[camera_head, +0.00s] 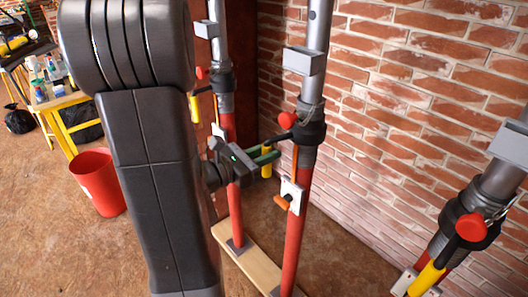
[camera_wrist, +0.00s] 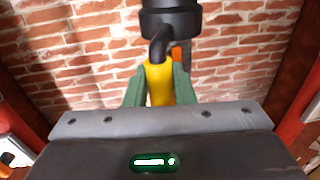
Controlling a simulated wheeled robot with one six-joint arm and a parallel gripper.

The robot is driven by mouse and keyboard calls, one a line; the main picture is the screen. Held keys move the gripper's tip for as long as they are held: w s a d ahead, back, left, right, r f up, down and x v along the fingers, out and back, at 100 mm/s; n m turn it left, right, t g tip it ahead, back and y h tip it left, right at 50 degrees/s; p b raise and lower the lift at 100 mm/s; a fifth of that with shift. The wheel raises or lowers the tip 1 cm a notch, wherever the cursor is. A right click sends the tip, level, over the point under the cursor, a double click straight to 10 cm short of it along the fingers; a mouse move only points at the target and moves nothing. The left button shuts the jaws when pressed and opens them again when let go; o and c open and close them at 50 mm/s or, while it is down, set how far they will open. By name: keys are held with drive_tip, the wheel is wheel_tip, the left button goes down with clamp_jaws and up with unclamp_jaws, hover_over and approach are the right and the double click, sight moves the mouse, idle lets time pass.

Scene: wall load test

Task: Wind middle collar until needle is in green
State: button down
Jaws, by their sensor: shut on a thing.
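Three grey-and-red props stand along the brick wall. The middle prop's black collar (camera_head: 308,124) has a red knob and a crank arm reaching left to a yellow handle (camera_head: 267,168). My gripper (camera_head: 264,157) has green fingers, shut on this handle. In the wrist view the yellow handle (camera_wrist: 158,78) stands between the fingers, below the black collar (camera_wrist: 170,20). A white plate with an orange pointed part (camera_head: 288,198) sits on the middle prop below the collar. I cannot make out a needle or a green band. The grey box (camera_head: 305,61) higher up shows no readable face.
The left prop (camera_head: 228,135) stands close behind my gripper, partly hidden by my arm. The right prop's collar (camera_head: 470,222) has its own yellow handle. A wooden board (camera_head: 240,262) lies under the props. A red bin (camera_head: 98,182) and a cluttered yellow-legged table (camera_head: 62,103) are left.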

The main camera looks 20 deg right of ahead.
drive_tip(key=shift+s, duration=0.2)
drive_tip(key=c, duration=1.3)
unclamp_jaws()
drive_tip(key=shift+s+d, duration=0.1)
drive_tip(key=shift+d, duration=0.05)
drive_tip(key=shift+s+a, duration=0.35)
drive_tip(key=shift+a, duration=1.95)
drive_tip(key=shift+s+a, duration=0.3)
drive_tip(key=shift+a, duration=1.95)
drive_tip(key=shift+s+a, duration=0.35)
drive_tip(key=shift+a, duration=1.95)
drive_tip(key=shift+d, duration=0.1)
drive_tip(key=shift+w+d, duration=0.3)
drive_tip(key=shift+d, duration=1.4)
drive_tip(key=shift+w+d, duration=0.25)
drive_tip(key=shift+d, duration=1.5)
drive_tip(key=shift+w+d, duration=0.3)
drive_tip(key=shift+d, duration=1.4)
